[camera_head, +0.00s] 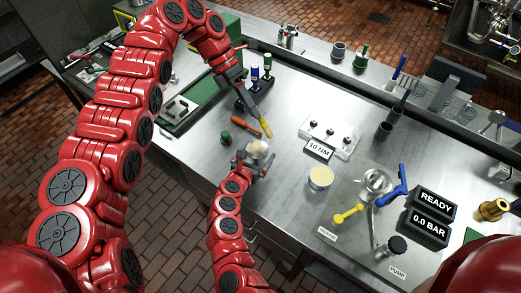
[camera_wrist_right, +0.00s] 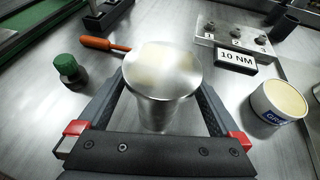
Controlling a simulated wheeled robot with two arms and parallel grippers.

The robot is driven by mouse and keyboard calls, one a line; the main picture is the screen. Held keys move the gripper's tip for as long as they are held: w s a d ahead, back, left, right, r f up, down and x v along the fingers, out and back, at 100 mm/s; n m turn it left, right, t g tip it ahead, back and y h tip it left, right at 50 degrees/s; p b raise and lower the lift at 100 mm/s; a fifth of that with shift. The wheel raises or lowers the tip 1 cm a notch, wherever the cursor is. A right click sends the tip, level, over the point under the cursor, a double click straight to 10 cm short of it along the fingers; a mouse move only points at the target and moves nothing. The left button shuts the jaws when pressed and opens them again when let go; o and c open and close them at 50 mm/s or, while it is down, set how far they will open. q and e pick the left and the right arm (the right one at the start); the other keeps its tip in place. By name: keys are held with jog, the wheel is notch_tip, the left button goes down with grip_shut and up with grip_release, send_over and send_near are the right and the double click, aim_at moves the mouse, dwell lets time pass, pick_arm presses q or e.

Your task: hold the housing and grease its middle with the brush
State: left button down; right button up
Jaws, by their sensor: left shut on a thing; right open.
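The housing (camera_head: 262,147) is a silvery metal cylinder standing upright, with a pale cream patch on top; it also shows in the right wrist view (camera_wrist_right: 161,88). My right gripper (camera_head: 256,163) is open, its fingers on either side of the housing; I cannot tell whether they touch it. My left gripper (camera_head: 243,92) is shut on the brush (camera_head: 264,122), whose yellow end points down, above and behind the housing and apart from it. The grease tub (camera_head: 320,178), with pale yellow contents, stands right of the housing; it also shows in the right wrist view (camera_wrist_right: 280,102).
A plate with knobs (camera_head: 330,134) and a "10 NM" sign stands to the right. A pump station (camera_head: 345,235) with valve handles fills the front right.

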jog(key=shift+w+d+f, duration=0.15)
jog(key=shift+w+d, duration=0.1)
jog(key=shift+w, duration=0.4)
jog(key=shift+w+d+f, duration=0.3)
jog(key=shift+w+f, duration=0.1)
jog(key=shift+w, duration=0.15)
jog(key=shift+c, duration=0.3)
grip_shut()
